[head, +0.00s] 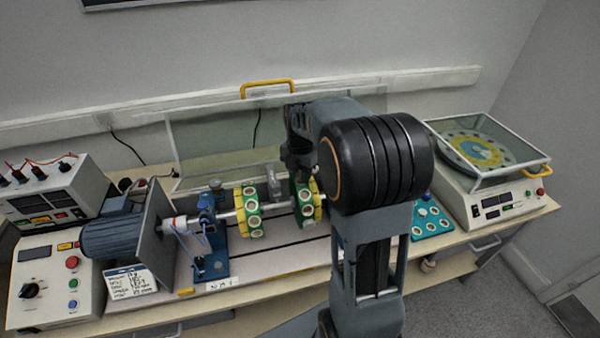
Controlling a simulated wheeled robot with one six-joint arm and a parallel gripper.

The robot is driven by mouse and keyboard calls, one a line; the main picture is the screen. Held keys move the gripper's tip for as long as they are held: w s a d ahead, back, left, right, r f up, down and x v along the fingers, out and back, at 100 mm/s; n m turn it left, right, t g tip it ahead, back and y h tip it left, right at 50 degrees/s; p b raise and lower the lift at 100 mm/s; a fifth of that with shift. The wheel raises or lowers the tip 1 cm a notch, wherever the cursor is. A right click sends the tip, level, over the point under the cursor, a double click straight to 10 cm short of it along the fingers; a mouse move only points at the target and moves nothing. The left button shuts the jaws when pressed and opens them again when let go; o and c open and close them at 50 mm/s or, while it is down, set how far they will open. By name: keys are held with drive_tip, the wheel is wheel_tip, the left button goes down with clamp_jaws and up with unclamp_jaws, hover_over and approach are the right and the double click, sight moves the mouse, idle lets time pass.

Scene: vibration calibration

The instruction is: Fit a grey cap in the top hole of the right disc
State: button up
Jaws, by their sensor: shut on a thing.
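The right disc (306,206), green and yellow with pale-ringed holes in its rim, sits upright on the shaft at the middle of the bench. A similar left disc (248,212) is on the same shaft. My gripper (299,172) is just above the top of the right disc, pointing down. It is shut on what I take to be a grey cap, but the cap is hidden. The right disc's top hole is hidden by the gripper too, so I cannot tell whether they touch. A teal tray (421,234) with several small pale caps lies to the right, partly behind my arm.
A blue motor (112,238) and a blue bearing stand (209,240) are left of the discs. A clear guard with a yellow handle (267,84) stands behind. Control boxes (55,280) fill the left end. A balance machine under a clear cover (492,195) stands right.

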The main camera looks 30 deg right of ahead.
drive_tip(key=shift+f+b, duration=0.4)
drive_tip(key=shift+f, duration=0.25)
drive_tip(key=o, duration=0.9)
drive_tip(key=shift+o, duration=0.2)
wheel_tip(320, 180, up, 14)
drive_tip(key=shift+b, duration=0.4)
drive_tip(key=shift+a+f, duration=0.1)
idle(0.3)
